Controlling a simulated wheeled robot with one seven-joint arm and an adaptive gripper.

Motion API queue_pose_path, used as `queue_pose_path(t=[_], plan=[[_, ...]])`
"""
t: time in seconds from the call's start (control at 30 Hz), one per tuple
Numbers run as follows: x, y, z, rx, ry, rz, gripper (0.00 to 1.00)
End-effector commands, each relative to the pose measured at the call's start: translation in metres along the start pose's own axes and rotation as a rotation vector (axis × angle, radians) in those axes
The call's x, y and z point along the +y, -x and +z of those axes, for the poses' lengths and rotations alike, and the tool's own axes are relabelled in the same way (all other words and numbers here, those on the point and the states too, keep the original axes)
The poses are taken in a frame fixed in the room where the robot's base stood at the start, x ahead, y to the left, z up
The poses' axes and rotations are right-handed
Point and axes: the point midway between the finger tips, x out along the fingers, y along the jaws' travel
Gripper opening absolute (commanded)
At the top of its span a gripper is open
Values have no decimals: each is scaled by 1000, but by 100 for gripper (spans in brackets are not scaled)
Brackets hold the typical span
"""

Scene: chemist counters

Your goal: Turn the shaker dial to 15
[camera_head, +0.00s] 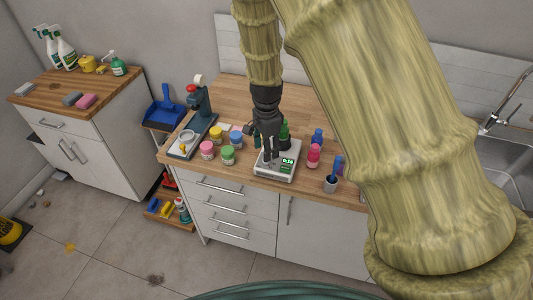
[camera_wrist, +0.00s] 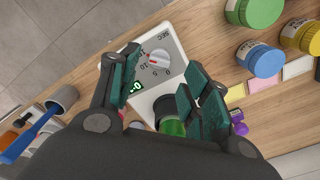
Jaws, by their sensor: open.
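The white shaker (camera_head: 277,171) stands on the wooden counter with a green lit display (camera_head: 287,161); its digits are too small to read surely. In the wrist view its round white dial (camera_wrist: 158,57) has a red pointer mark, a printed scale and "SEC" beside it. The mark lies toward the dial's left side; I cannot tell its exact number. My gripper (camera_head: 270,154) hangs above the shaker. In the wrist view my gripper (camera_wrist: 163,88) is open and empty, its fingers apart with the dial beyond the tips. A green bottle (camera_head: 285,132) stands at the shaker's back.
Pink (camera_head: 207,149), green (camera_head: 228,155), yellow (camera_head: 216,134) and blue (camera_head: 236,138) jars stand left of the shaker. A pink bottle (camera_head: 313,155) and a grey cup (camera_head: 330,184) stand to its right. A microscope-like device (camera_head: 195,125) stands further left. The counter behind is mostly clear.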

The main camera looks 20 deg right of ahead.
Motion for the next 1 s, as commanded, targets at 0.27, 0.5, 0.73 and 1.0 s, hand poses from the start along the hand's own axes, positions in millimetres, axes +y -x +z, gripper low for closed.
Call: queue_pose_path(t=[0.27,0.5,0.73,1.0], plan=[[0,46,0,1,1,-2,47],[0,72,0,0,0,0,47],[0,79,0,1,0,0,47],[0,79,0,0,0,0,47]])
